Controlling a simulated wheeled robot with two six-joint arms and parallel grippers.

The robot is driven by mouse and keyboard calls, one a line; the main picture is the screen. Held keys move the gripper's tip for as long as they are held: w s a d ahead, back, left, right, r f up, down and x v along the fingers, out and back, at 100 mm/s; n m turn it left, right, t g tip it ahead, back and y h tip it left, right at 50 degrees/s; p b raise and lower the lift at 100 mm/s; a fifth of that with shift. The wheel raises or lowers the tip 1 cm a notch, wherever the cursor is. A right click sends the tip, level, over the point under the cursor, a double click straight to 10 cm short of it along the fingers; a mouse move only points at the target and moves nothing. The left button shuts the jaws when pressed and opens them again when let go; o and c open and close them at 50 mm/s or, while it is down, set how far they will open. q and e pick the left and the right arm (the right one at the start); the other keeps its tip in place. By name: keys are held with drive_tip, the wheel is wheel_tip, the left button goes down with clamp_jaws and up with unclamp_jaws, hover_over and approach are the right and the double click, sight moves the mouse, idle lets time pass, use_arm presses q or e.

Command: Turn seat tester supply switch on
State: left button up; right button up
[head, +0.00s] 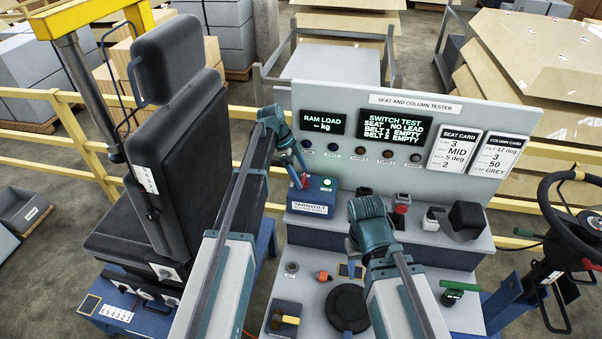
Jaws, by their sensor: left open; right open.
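The blue supply box labelled TARNVOLT (315,197) stands on the left of the tester's upper shelf. A small red switch part (305,181) shows on its left side, and a green light (327,182) glows on its top. My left gripper (297,170) is open and reaches down at the red part. I cannot tell whether it touches it, and the gripper partly hides the switch. My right gripper (356,247) is open, low over the front edge of the upper shelf, with its fingers largely hidden by its own wrist.
The tester panel (460,117) stands behind the shelf with lit screens and two cards. A black seat (165,150) is at the left, a steering wheel (575,225) at the right. A red-topped item (401,200) and black blocks stand on the shelf. A black disc (347,307) lies below.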

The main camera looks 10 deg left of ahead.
use_arm(q)
drive_tip(key=p+v, duration=1.1)
drive_tip(key=v, duration=0.1)
drive_tip(key=shift+a+r, duration=0.2)
drive_tip(key=shift+r, duration=0.15)
drive_tip(key=s+d+f+n+y+b, duration=0.2)
drive_tip(key=s+d+f+n+b, duration=0.2)
drive_tip(key=s+f+b, duration=0.3)
drive_tip(key=s+d+f+n+y+b, duration=0.1)
drive_tip(key=s+d+f+n+b, duration=0.4)
drive_tip(key=s, duration=0.8)
drive_tip(key=s+d+f+n+y+b, duration=0.2)
drive_tip(key=s+d+f+n+b, duration=0.3)
drive_tip(key=s+f+b, duration=0.4)
wheel_tip(320, 180, down, 2)
drive_tip(key=shift+s+d+f+y+b, duration=0.2)
drive_tip(key=shift+s+d+y+b, duration=0.15)
drive_tip(key=shift+s+d, duration=0.2)
